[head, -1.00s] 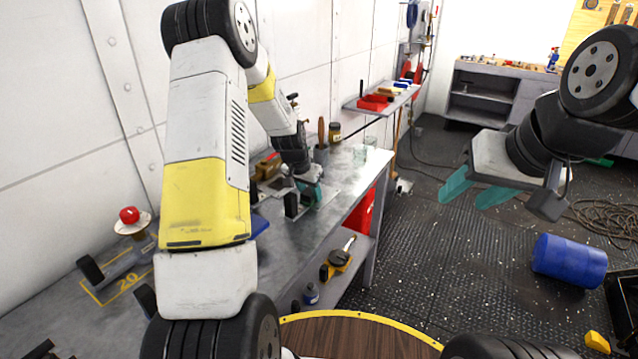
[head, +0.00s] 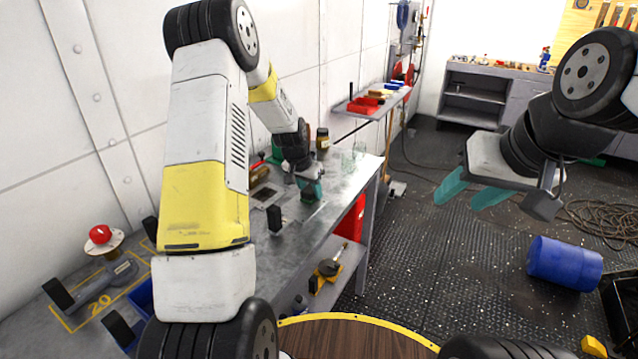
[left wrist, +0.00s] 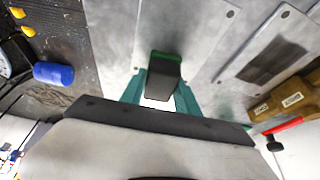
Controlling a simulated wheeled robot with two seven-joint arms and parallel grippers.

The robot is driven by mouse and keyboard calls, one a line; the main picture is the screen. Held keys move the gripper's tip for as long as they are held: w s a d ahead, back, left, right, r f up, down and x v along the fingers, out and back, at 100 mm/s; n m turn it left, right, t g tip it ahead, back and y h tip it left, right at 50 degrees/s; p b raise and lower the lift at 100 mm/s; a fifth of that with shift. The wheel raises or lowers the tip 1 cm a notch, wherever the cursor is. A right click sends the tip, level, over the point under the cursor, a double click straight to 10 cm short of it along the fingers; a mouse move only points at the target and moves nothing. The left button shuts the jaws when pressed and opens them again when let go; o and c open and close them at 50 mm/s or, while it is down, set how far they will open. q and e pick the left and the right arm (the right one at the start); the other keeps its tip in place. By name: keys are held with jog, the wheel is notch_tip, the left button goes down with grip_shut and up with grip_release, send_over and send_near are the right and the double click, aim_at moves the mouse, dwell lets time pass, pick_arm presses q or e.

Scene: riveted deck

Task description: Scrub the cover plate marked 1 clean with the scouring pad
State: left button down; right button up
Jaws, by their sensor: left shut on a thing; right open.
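My left gripper (head: 311,192) is low over the bench and also shows in the left wrist view (left wrist: 160,95). It is shut on the scouring pad (left wrist: 165,66), a dark block with a green edge. Below the pad is a grey cover plate (left wrist: 205,30) with small screws; I cannot tell whether the pad touches it. Another plate with a dark grimy patch (left wrist: 275,57) lies to the right in the wrist view; the patch also shows in the head view (head: 264,194). No number is readable on either plate. My right gripper (head: 471,190) is open and empty above the floor.
A brown block (left wrist: 288,90) and a red-handled tool (left wrist: 283,126) lie beside the grimy plate. A black upright block (head: 275,218) and a dark jar (head: 322,139) stand on the bench (head: 345,180). A blue drum (head: 565,263) lies on the floor.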

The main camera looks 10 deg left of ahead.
pick_arm(q)
notch_tip(320, 180, up, 2)
jog(key=shift+a+r, duration=0.1)
jog(key=shift+r, duration=2.7)
